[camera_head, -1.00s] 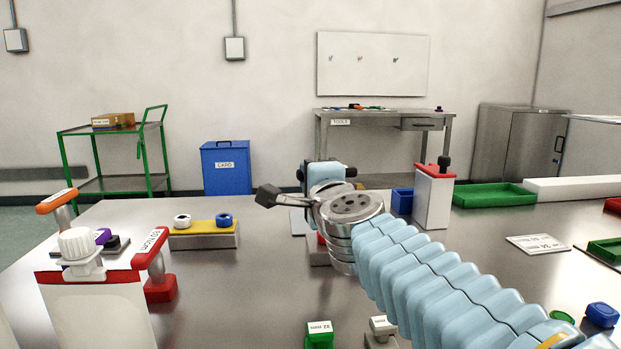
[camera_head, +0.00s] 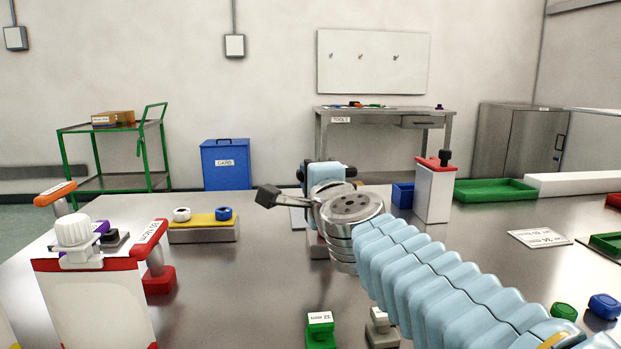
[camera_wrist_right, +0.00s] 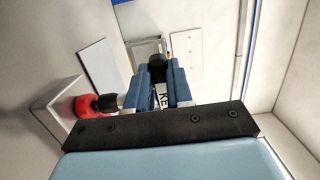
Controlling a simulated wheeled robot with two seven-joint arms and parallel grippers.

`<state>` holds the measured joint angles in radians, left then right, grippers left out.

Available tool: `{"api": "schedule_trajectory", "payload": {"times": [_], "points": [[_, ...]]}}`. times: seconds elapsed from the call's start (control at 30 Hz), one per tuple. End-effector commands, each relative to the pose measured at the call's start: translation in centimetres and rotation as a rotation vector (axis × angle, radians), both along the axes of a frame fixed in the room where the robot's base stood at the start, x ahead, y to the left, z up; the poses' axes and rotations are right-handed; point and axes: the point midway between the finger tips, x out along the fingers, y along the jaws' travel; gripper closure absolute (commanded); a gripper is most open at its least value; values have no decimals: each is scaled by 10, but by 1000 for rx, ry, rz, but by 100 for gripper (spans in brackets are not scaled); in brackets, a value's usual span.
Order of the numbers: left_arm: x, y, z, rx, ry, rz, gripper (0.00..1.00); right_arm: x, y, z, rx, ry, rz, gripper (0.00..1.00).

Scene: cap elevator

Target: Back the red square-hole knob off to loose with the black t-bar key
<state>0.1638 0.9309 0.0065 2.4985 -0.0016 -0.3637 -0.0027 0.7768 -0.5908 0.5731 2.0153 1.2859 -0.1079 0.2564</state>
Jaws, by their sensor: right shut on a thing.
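My right gripper (camera_wrist_right: 168,88) is shut on a key, with a label reading "KE" and a dark end showing between the blue fingers in the right wrist view. My left gripper is not in view.
A white box (camera_head: 95,305) with red edging and a white knob (camera_head: 73,230) stands at near left, beside a red-handled block (camera_head: 157,280). A yellow-topped block (camera_head: 205,222) stands behind. Green blocks (camera_head: 320,330) are in front.

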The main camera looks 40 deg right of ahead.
Motion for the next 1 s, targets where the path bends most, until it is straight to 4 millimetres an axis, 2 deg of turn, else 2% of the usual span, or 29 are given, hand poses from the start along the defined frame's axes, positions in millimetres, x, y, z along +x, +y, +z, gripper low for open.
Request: {"api": "schedule_trajectory", "payload": {"times": [1.0], "points": [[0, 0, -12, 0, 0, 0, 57, 0, 0, -14, 2, 1, 0, 100]]}}
